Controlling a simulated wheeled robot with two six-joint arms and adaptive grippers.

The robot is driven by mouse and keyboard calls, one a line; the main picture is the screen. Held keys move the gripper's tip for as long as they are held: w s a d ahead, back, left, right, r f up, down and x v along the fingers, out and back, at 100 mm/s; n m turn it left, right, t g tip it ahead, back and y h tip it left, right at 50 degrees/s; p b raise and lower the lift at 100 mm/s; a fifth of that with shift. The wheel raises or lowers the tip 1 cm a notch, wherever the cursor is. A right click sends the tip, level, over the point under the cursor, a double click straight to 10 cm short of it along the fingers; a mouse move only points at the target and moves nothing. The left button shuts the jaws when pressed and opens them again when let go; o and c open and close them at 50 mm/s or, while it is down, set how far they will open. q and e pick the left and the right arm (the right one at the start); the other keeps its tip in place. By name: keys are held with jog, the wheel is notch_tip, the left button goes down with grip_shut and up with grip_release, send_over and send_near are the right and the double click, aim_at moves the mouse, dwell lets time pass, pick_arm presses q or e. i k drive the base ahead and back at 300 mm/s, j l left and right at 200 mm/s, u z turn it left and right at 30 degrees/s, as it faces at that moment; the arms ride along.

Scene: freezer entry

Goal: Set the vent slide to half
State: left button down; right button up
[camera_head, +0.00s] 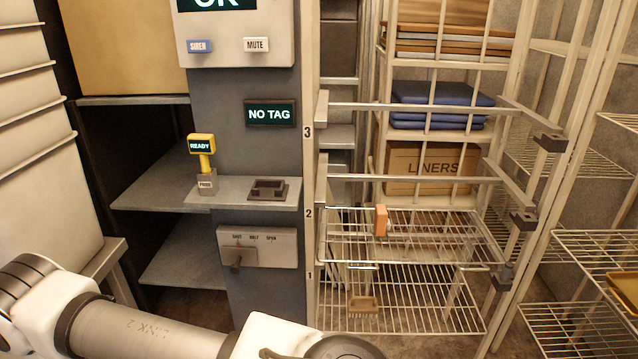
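The vent slide panel (284,249) is a pale plate low on the grey column, with small labels that appear to read SHUT, HALF and OPEN from left to right. A link of my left arm crosses the bottom left of the view, in front of and below the panel. Neither of my grippers is in view, and nothing visible touches the handle.
Above the panel, a small shelf (228,192) holds a yellow probe (201,143) showing READY and a dark cradle (268,189). A NO TAG display (270,113) is higher up. To the right stands a wire rack gate (420,180) with numbered levels, an orange block (381,220) and a brush (363,306).

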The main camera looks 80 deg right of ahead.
aim_at(237, 257)
jog(key=z, duration=2.05)
